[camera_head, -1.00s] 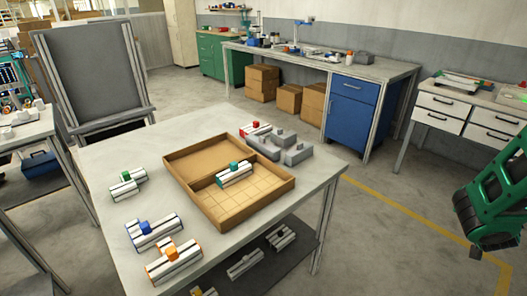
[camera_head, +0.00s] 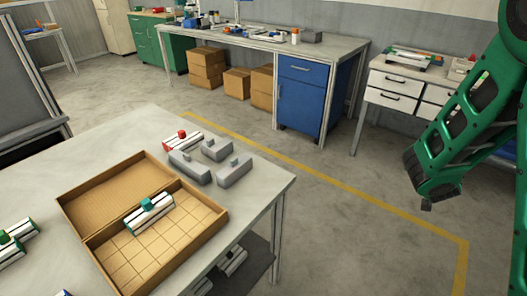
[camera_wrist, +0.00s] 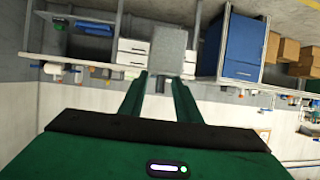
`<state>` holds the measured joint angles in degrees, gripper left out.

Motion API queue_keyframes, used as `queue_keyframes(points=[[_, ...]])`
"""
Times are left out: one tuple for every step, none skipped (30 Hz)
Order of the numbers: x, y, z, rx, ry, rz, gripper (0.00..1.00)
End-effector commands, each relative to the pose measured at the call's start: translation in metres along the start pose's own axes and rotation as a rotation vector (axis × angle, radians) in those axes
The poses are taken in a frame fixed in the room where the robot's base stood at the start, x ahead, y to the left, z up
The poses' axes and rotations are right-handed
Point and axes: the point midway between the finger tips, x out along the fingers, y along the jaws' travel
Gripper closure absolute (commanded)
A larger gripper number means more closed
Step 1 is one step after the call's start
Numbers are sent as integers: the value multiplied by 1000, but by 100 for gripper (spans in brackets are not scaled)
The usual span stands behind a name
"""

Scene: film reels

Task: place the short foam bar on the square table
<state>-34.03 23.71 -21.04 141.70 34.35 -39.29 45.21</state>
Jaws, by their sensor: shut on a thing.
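My gripper (camera_wrist: 166,84) is shut on a plain grey block (camera_wrist: 169,45), which looks like the short foam bar. The block stands out past the two green fingers in the wrist view. In the head view my green arm fills the right edge, over the floor and apart from the tables; the held block is not clear there. The near pale table (camera_head: 258,192), squarish in outline, is at lower left. Several grey pieces with small knobs (camera_head: 190,167) sit at its far right corner.
An open cardboard tray (camera_head: 205,236) holds a green-knobbed white bar (camera_head: 149,213). A red-knobbed bar (camera_head: 183,141) lies behind the grey pieces. Floor between the table and my arm is clear. A long bench (camera_head: 335,57) and a drawer unit (camera_head: 395,92) stand behind.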

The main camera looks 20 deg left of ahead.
Motion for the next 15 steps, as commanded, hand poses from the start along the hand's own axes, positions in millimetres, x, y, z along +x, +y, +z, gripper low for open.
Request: queue_keyframes(points=[[0,-2,0,-1,0,-2,91],[-1,-3,0,-1,0,-3,91],[-1,-4,0,-2,0,-5,91],[-1,-5,0,-3,0,-6,91],[-1,-6,0,-3,0,-7,91],[-1,-6,0,-4,0,-8,91],[-1,-7,1,-4,0,-9,91],[-2,-8,1,-4,0,-9,91],[-2,-8,1,-4,0,-10,91],[-2,-9,1,-5,0,-11,91],[-2,-10,1,-5,0,-12,91],[-3,-13,1,-7,0,-17,91],[-4,-17,1,-9,-1,-24,91],[-5,-22,2,-12,-1,-33,91],[-7,-31,2,-18,-2,-48,91]])
